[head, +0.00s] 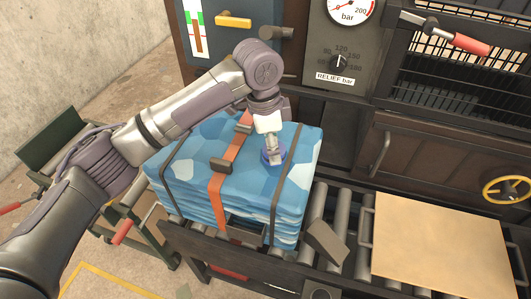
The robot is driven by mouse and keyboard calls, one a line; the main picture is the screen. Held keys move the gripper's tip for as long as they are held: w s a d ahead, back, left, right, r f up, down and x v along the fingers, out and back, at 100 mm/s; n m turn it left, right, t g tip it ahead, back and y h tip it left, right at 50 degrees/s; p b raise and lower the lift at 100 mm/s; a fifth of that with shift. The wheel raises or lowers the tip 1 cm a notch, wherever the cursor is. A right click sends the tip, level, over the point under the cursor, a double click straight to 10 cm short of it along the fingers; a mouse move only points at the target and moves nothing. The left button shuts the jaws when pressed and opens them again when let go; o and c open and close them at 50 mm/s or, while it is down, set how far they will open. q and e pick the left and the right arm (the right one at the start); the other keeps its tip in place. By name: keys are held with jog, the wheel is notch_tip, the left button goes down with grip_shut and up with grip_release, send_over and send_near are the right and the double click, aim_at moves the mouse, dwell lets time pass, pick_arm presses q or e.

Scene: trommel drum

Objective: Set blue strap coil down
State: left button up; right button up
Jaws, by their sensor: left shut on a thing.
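The blue strap coil (265,158) is a small blue-purple round shape at my left gripper (273,154), over the top of the blue patterned bale (205,185). My left arm reaches in from the left with the gripper pointing down. The gripper is shut on the coil and hides much of it. I cannot tell whether the coil touches the bale's top. The bale has two dark straps and an orange strap (217,190) with a dark buckle. My right gripper is not in view.
The bale sits on a roller conveyor (340,228). A tan board (440,245) lies on the rollers at right. Behind stand a machine panel with a pressure gauge (348,8), a relief knob (338,63) and a barred guard with a red handle (470,44). A yellow handwheel (507,189) is at far right.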

aim_at(267, 161)
pick_arm(q)
jog(key=shift+s+a+f+p, duration=0.15)
jog(key=shift+a+f+p, duration=0.2)
jog(key=shift+a+f, duration=0.4)
notch_tip(267, 161, down, 2)
jog(key=shift+d+f+p, duration=0.1)
jog(key=shift+f+p, duration=0.15)
jog(key=shift+p, duration=0.1)
jog(key=shift+f, duration=0.45)
jog(key=o, duration=1.2)
jog(key=shift+o, duration=0.2)
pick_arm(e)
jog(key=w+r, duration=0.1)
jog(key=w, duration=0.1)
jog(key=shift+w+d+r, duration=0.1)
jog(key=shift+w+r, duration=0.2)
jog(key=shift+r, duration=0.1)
